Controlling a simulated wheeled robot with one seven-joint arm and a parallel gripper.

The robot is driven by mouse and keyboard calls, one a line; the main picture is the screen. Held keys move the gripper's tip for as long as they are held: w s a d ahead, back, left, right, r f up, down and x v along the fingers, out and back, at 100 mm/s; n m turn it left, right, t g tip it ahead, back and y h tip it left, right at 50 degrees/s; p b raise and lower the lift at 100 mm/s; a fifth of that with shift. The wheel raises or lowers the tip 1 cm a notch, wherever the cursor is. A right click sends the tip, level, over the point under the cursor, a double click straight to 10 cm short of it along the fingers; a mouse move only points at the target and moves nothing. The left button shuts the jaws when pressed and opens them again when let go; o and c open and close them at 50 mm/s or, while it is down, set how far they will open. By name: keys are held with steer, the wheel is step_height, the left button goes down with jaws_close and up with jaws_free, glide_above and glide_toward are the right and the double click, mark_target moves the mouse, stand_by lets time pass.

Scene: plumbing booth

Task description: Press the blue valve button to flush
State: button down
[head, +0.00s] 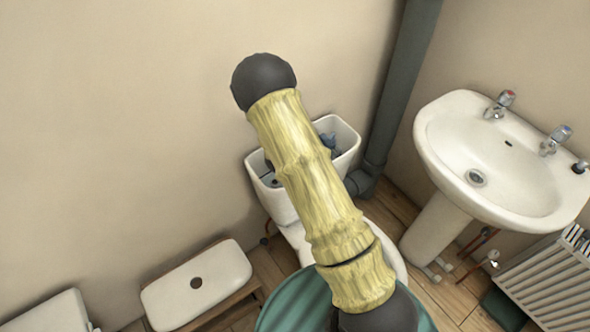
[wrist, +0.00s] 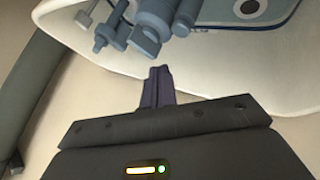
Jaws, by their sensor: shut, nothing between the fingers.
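The open toilet cistern (head: 349,130) stands against the wall, partly hidden behind my yellow-sleeved arm. Blue-grey valve parts (head: 328,140) show inside its right side. In the wrist view, several blue-grey valve parts (wrist: 157,22) show at the top, beyond my fingers. A round dark-blue disc with a light ring (wrist: 249,7) lies to their right inside the cistern (wrist: 215,80). I cannot tell for sure which part is the button. My gripper (wrist: 157,72) is shut and empty, its tips just short of the valve parts in the picture, with no contact visible. The head view hides it.
A white lid with a hole (head: 211,281) lies on a wooden stand at left. A grey pipe (head: 398,85) runs beside the cistern on the right. A washbasin (head: 455,130) and radiator (head: 555,278) are further right. A teal rounded object (head: 285,310) is in front.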

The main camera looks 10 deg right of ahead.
steer(key=shift+f+b, duration=0.85)
steer(key=shift+f, duration=0.9)
steer(key=shift+f, duration=0.1)
stand_by(0.6)
steer(key=shift+f, duration=0.3)
steer(key=shift+f+b, duration=0.55)
stand_by(0.9)
steer(key=shift+r+p, duration=0.85)
steer(key=shift+r, duration=0.15)
steer(key=shift+r+p, duration=2)
steer(key=shift+r, duration=0.5)
